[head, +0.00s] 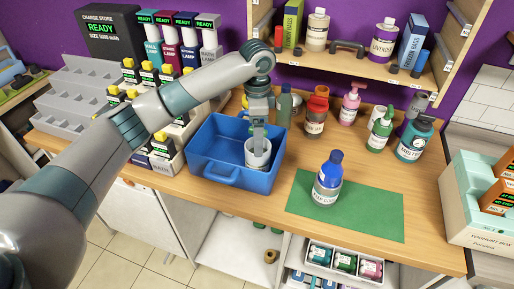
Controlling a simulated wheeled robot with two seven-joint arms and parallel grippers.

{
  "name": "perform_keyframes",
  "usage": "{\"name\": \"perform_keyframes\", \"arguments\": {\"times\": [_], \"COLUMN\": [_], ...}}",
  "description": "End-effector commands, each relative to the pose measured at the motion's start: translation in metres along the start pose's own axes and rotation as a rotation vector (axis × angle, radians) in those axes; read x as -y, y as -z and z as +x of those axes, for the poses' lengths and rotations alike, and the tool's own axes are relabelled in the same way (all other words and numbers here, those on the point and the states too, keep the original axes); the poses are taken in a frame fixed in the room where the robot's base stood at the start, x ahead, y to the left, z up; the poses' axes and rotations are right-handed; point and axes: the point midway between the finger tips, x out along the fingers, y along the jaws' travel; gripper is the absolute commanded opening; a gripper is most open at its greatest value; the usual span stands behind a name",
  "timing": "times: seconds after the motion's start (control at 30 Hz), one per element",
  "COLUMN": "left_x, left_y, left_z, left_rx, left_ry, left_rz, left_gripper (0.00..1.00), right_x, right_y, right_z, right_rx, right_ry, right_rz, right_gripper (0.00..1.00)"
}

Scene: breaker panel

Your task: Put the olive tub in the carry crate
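The carry crate (234,178) is an open blue box on the wooden counter, left of the green mat. A pale grey-white open tub (258,156) is inside it, near the right side; I see no olive colour on it, and its lettering is too small to read. My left gripper (258,137) points down from above, with its fingers at the tub's mouth. The fingers overlap in this view, so I cannot tell whether they grip the rim. Whether the tub touches the crate floor is unclear. My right gripper is not in view.
A blue-capped bottle (327,178) stands on the green mat (374,216). Several bottles and jars stand along the back, below a shelf (346,66). A pale teal box (470,205) is at the right.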

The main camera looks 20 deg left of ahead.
Motion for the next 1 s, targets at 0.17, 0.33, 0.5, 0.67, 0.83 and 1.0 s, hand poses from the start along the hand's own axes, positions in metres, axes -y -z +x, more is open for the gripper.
{"name": "perform_keyframes", "arguments": {"times": [0.17,0.33,0.5,0.67,0.83,1.0], "left_x": [0.0,0.0,0.0,0.0,0.0,0.0], "left_y": [0.001,0.001,0.0,0.0,0.0,0.0], "left_z": [-0.029,-0.048,-0.056,-0.056,-0.056,-0.056], "left_rx": [-0.002,-0.001,0.0,0.0,0.0,0.0], "left_ry": [0.002,0.001,0.0,-0.001,-0.001,-0.001], "left_rz": [0.002,0.0,0.0,0.001,0.001,0.001], "left_gripper": [0.79,0.79,0.79,0.79,0.79,0.79], "right_x": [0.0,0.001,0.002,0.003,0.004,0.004], "right_y": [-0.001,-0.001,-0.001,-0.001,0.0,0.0], "right_z": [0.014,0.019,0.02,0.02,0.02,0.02], "right_rx": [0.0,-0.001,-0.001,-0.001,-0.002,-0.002], "right_ry": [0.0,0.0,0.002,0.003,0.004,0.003], "right_rz": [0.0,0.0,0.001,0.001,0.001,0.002], "right_gripper": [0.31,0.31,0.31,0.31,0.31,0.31]}}
